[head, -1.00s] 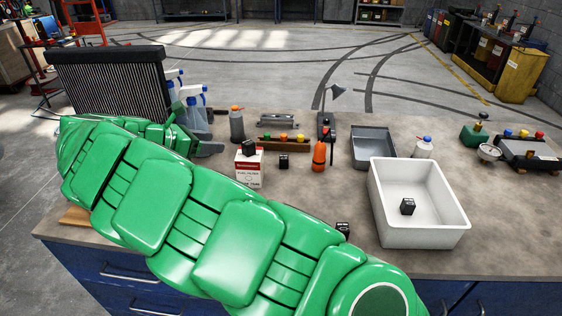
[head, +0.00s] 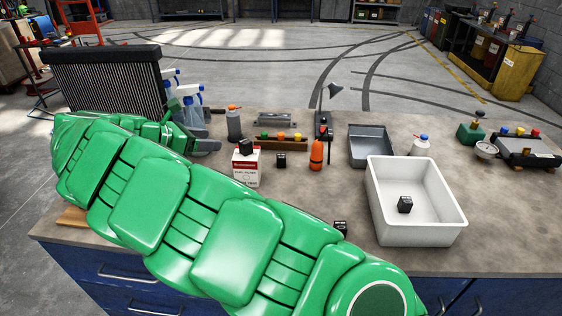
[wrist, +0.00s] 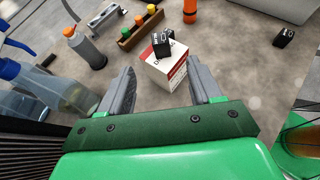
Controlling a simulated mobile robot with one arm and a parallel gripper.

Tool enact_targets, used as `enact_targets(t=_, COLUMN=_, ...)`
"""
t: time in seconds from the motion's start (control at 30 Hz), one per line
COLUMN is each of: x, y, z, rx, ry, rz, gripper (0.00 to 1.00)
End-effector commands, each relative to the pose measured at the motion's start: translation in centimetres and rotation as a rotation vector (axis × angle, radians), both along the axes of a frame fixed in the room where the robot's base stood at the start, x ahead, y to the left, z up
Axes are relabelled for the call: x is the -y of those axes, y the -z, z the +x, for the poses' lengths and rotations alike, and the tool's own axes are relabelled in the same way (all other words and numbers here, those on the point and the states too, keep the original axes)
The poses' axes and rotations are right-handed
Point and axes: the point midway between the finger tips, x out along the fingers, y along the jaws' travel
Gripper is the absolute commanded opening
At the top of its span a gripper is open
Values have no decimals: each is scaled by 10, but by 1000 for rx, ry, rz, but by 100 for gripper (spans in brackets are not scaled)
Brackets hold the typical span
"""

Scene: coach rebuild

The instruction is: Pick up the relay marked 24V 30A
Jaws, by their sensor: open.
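Several small black relays are in view; their markings are too small to read. One relay (head: 247,147) sits on a white and red fuel filter box (head: 246,170); in the wrist view it is a dark block (wrist: 161,46) on the box (wrist: 163,70). Another relay (head: 281,160) stands on the table right of the box. A third relay (head: 405,204) lies in the white bin (head: 446,228). Another relay (head: 341,227) is by the front edge, partly hidden by my arm. My gripper (wrist: 161,72) is open and empty, its fingers pointing towards the box, left of it in the head view (head: 204,140).
An orange bottle (head: 316,155), a rack with coloured caps (head: 283,144) and a grey bottle (head: 234,124) stand behind the relays. Spray bottles (head: 188,100) and a radiator (head: 103,82) are at the left. A grey tray (head: 371,148) is behind the bin. The table's right front is clear.

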Motion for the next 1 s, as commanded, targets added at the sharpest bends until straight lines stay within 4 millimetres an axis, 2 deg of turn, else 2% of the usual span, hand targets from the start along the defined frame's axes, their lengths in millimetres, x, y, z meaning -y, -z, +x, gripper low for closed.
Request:
enact_targets(t=0.13, x=0, y=-23, z=0, rx=2, ry=1, rz=2, gripper=64)
enact_targets(t=0.33, x=0, y=-44, z=1, rx=0, ry=0, rz=2, gripper=64)
enact_targets(t=0.77, x=10, y=-41, z=20, rx=-3, ry=-77, rz=-8, gripper=64)
enact_targets(t=1.0, x=23, y=-39, z=41, rx=-4, ry=-163, rz=-15, gripper=64)
